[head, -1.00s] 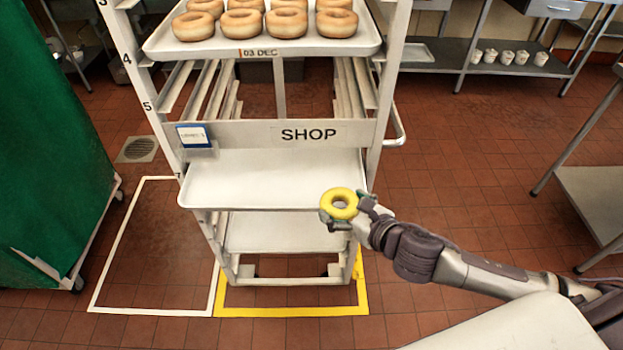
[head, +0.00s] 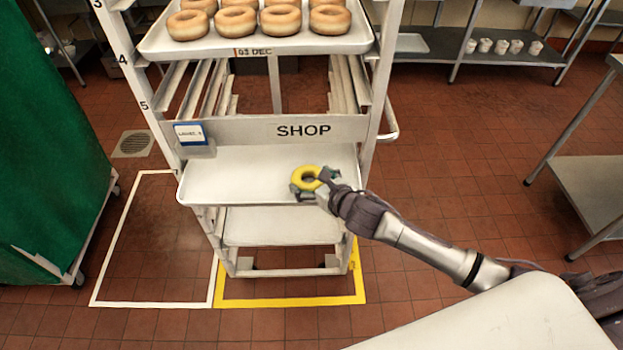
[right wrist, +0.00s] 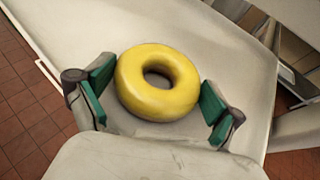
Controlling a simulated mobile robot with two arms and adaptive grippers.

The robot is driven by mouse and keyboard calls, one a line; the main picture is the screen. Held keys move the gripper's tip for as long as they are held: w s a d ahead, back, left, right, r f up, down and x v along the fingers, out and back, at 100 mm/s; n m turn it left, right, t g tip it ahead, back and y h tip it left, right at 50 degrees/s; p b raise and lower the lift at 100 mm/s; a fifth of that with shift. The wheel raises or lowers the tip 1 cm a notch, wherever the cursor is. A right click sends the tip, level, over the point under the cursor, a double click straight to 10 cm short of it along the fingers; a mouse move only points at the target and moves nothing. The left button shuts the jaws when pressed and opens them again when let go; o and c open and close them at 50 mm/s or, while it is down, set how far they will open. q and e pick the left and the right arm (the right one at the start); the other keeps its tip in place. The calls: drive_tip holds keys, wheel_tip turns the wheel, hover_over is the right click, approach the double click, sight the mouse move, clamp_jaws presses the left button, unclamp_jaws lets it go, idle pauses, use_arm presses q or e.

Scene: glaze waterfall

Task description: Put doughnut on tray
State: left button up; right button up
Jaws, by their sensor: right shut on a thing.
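The yellow ring doughnut (head: 299,180) is held in my right gripper (head: 312,182). In the right wrist view the doughnut (right wrist: 150,100) lies flat between the two green finger pads of the gripper (right wrist: 157,84), which is shut on it. An empty white tray (head: 230,178) sits on the rack below the SHOP sign. The doughnut is over the right front part of this tray, whose surface (right wrist: 110,22) fills much of the wrist view behind it. I cannot tell how high above the tray it is. My left gripper is not in view.
An upper tray (head: 265,46) holds several plain doughnuts. The SHOP crossbar (head: 240,131) runs above the back of the empty tray. Another empty tray (head: 280,228) is lower down. A green covered cart (head: 50,150) stands left, and a metal table (head: 595,185) right.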

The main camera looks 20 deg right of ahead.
drive_tip(key=shift+f, duration=0.1)
drive_tip(key=o, duration=0.8)
drive_tip(key=b+v, duration=0.1)
drive_tip(key=v, duration=1.1)
drive_tip(key=shift+s, duration=0.1)
